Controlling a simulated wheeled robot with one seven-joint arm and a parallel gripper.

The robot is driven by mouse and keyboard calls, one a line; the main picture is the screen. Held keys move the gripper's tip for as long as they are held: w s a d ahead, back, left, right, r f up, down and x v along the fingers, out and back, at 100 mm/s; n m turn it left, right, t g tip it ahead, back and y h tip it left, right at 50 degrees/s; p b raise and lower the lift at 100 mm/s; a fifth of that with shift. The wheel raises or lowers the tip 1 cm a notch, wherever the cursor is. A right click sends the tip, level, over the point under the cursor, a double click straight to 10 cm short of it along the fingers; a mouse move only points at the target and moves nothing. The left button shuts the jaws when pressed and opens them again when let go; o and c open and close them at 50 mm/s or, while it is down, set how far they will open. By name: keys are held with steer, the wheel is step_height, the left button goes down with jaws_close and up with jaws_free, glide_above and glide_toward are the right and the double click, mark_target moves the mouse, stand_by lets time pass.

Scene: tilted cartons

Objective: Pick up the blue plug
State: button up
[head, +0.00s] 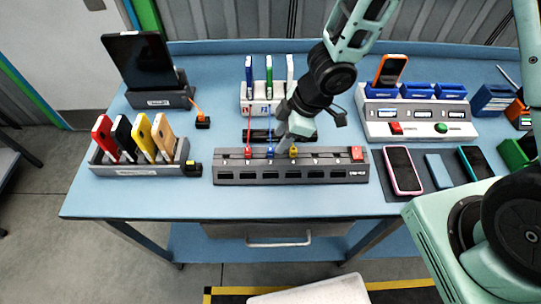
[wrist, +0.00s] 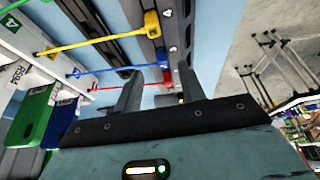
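The blue plug (head: 270,153) stands in the grey power strip (head: 225,172), between the red plug (head: 248,153) and the yellow plug (head: 294,152). My gripper (head: 282,142) is just above the strip, close to the blue plug. In the wrist view my gripper (wrist: 159,70) is open, with a gap between the fingers. I cannot tell whether a finger touches the plug. The yellow plug (wrist: 152,25) and red plug (wrist: 167,76) are nearby.
A charger block (head: 253,104) with upright cards stands behind the strip, with cables leading to the plugs. A phone rack (head: 140,170) is left. A control box (head: 420,129) and flat phones, one pink-edged (head: 403,170), are right. The blue table (head: 200,205) is clear in front.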

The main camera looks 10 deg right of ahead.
mark_target(272, 149)
steer(key=b+x, duration=0.1)
steer(key=x, duration=0.4)
steer(key=shift+s+a+b, duration=0.1)
steer(key=shift+a+b, duration=0.05)
steer(key=shift+b, duration=0.2)
jaws_close()
